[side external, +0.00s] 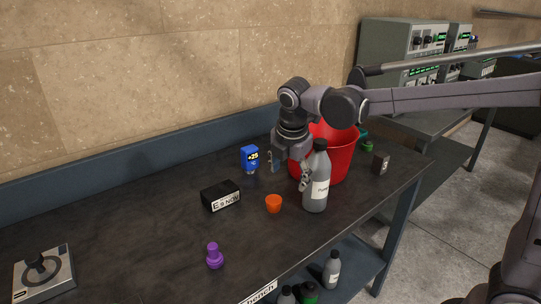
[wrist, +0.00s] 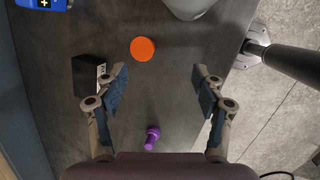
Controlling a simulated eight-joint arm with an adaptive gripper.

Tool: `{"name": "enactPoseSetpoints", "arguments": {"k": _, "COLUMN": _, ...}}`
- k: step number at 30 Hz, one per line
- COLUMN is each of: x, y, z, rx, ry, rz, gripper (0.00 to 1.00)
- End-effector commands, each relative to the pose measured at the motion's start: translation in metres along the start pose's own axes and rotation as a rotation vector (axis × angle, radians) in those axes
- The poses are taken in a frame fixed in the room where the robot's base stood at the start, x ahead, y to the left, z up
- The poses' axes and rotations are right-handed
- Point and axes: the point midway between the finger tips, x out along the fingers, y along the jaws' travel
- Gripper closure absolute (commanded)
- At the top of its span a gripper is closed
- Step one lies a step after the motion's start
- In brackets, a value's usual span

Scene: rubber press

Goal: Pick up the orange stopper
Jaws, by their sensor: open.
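The orange stopper (side external: 273,203) is a small tapered cup shape standing on the dark bench, left of a grey bottle. In the wrist view the orange stopper (wrist: 142,49) shows as a round disc, beyond the fingertips and between their lines, left of centre. My gripper (side external: 290,172) is above the bench, behind the stopper in the side view, with nothing between its fingers. In the wrist view my gripper (wrist: 160,78) has its two fingers wide apart. The fingers do not touch the stopper.
A grey bottle (side external: 316,180) stands close right of the stopper, with a red bucket (side external: 337,155) behind it. A black labelled block (side external: 220,196), a blue item (side external: 250,158) and a purple stopper (side external: 214,256) are to the left. Bare bench lies in front of the stopper.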

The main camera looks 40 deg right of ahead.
Motion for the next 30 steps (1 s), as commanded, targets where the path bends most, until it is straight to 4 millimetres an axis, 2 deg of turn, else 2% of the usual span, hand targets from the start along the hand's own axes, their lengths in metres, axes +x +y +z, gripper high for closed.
{"name": "enactPoseSetpoints", "arguments": {"k": 3, "x": 0.012, "y": 0.02, "z": -0.01, "rx": -0.194, "ry": -0.021, "rz": -0.043, "gripper": 0.31}}
{"name": "enactPoseSetpoints", "arguments": {"k": 9, "x": 0.023, "y": 0.033, "z": -0.018, "rx": -0.372, "ry": -0.036, "rz": -0.085, "gripper": 0.31}}
{"name": "enactPoseSetpoints", "arguments": {"k": 13, "x": 0.033, "y": 0.034, "z": -0.019, "rx": -0.397, "ry": -0.037, "rz": -0.092, "gripper": 0.31}}
{"name": "enactPoseSetpoints", "arguments": {"k": 21, "x": 0.071, "y": 0.032, "z": -0.017, "rx": -0.393, "ry": -0.037, "rz": -0.09, "gripper": 0.31}}
{"name": "enactPoseSetpoints", "arguments": {"k": 30, "x": 0.093, "y": 0.033, "z": -0.017, "rx": -0.393, "ry": -0.036, "rz": -0.089, "gripper": 0.31}}
